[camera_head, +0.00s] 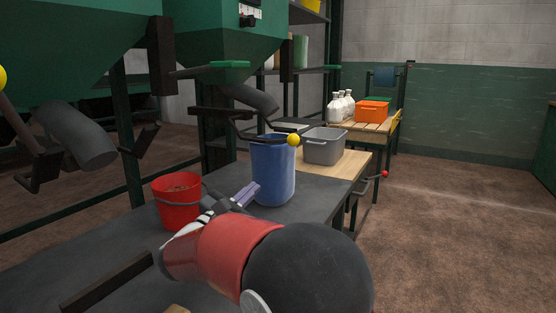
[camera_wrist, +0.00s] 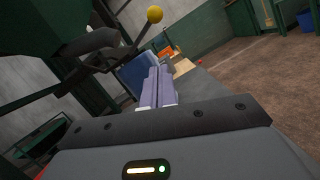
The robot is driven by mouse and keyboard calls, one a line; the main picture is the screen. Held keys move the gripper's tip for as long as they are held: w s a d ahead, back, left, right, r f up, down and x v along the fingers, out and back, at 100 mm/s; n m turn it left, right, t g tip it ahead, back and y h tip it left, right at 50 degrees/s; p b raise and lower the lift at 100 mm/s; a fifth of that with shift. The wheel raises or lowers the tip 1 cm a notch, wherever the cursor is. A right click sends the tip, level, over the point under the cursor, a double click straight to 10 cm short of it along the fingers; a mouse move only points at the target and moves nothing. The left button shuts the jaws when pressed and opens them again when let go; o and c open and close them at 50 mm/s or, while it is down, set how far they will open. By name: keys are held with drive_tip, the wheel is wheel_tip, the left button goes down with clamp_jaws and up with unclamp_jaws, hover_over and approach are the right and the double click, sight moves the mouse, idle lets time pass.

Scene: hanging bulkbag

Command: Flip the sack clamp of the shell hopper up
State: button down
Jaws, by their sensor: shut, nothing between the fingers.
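A green hopper (camera_head: 225,45) stands at the middle back; I cannot read which hopper is the shell one. Its grey spout (camera_head: 250,97) points down toward a blue sack (camera_head: 273,175). A dark clamp bar with a yellow ball knob (camera_head: 293,139) lies roughly level at the sack's top. In the wrist view, the knob (camera_wrist: 155,14) is above my fingertips and the blue sack (camera_wrist: 131,74) is just behind them. My gripper (camera_head: 246,193) is shut and empty, left of the sack and below the knob; its lilac fingers (camera_wrist: 157,84) lie together.
A second green hopper (camera_head: 70,40) with a bent spout and a yellow knob (camera_head: 1,77) is at left. A red bucket (camera_head: 176,205) stands on the dark bench (camera_head: 110,240). A grey bin (camera_head: 325,146) is beyond the sack. The floor at right is clear.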

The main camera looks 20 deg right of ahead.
drive_tip(key=s+r+p+x, duration=0.1)
drive_tip(key=r+x, duration=0.1)
drive_tip(key=x, duration=1)
drive_tip(key=shift+d+r, duration=0.3)
drive_tip(key=shift+r, duration=0.1)
